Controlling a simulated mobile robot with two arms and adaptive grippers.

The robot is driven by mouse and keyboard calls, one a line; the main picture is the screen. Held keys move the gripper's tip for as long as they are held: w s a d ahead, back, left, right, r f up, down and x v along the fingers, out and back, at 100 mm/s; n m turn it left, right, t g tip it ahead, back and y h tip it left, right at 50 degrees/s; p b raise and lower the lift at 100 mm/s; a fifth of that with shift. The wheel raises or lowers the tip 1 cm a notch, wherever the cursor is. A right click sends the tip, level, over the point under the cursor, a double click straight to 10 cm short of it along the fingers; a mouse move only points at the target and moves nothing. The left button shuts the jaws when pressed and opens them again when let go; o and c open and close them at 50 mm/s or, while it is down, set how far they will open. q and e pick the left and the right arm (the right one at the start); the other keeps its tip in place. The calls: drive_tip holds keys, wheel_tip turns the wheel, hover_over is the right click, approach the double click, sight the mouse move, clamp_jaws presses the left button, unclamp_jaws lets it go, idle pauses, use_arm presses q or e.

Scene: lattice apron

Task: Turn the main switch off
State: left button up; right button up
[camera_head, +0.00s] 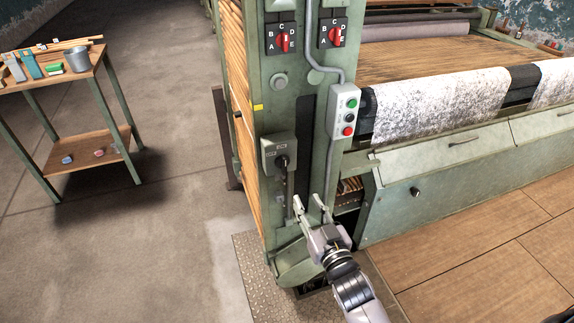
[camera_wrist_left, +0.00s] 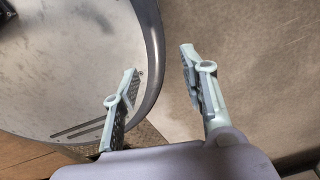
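The main switch (camera_head: 278,152) is a grey-green box on the front of the green machine post in the head view. It has small lettering on its face that I cannot read for sure. A dark knob with a lever or rod below it hangs down from the box. My right gripper (camera_head: 308,199) is open and empty, with its two fingers pointing up, below and to the right of the switch and apart from it.
Two red rotary selectors (camera_head: 283,40) (camera_head: 332,35) sit at the top of the post. A push-button box (camera_head: 347,112) with green and red buttons is right of the switch. A wooden side table (camera_head: 75,80) stands at left. The floor between is clear.

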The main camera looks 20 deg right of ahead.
sight(285, 161)
drive_tip(key=w+b, duration=0.2)
drive_tip(key=w, duration=0.3)
drive_tip(key=w+b, duration=0.2)
drive_tip(key=w, duration=0.3)
drive_tip(key=w+b, duration=0.2)
drive_tip(key=w, duration=0.3)
drive_tip(key=shift+w+a+f, duration=0.2)
drive_tip(key=shift+f, duration=0.05)
drive_tip(key=shift+w+r, duration=0.1)
drive_tip(key=shift+w, duration=0.35)
drive_tip(key=shift+c, duration=0.3)
clamp_jaws()
